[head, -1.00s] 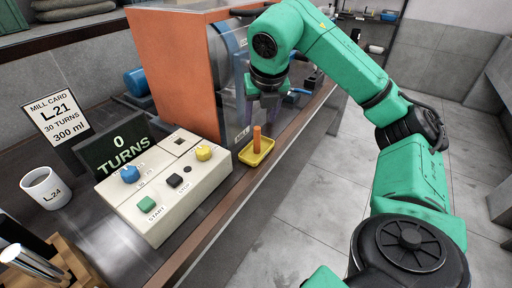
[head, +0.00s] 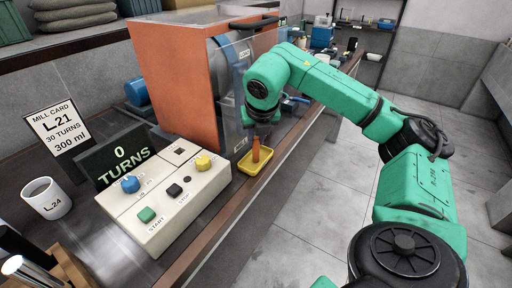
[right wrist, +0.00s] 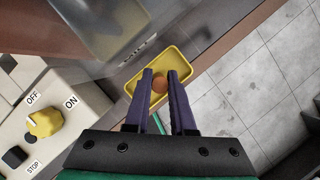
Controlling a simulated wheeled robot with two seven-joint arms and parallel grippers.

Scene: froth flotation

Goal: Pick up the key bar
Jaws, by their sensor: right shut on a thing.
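The key bar (head: 256,154) is an orange-brown upright bar whose lower end shows at the small yellow tray (head: 244,167) on the bench edge. My right gripper (head: 258,138) comes down over it from above, pointing downward. In the right wrist view the two dark purple fingers (right wrist: 161,76) lie on either side of the bar's round orange end (right wrist: 159,85), shut on it. The gripper hides the bar's upper part in the head view. I cannot tell whether the bar's foot still touches the tray. My left gripper is not in view.
A control box (head: 165,200) with blue and yellow knobs and buttons stands left of the tray. Behind are the orange mill housing (head: 172,75) and its clear guard. A white mug (head: 45,198) and the mill card (head: 58,125) stand at the left. Open floor lies right.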

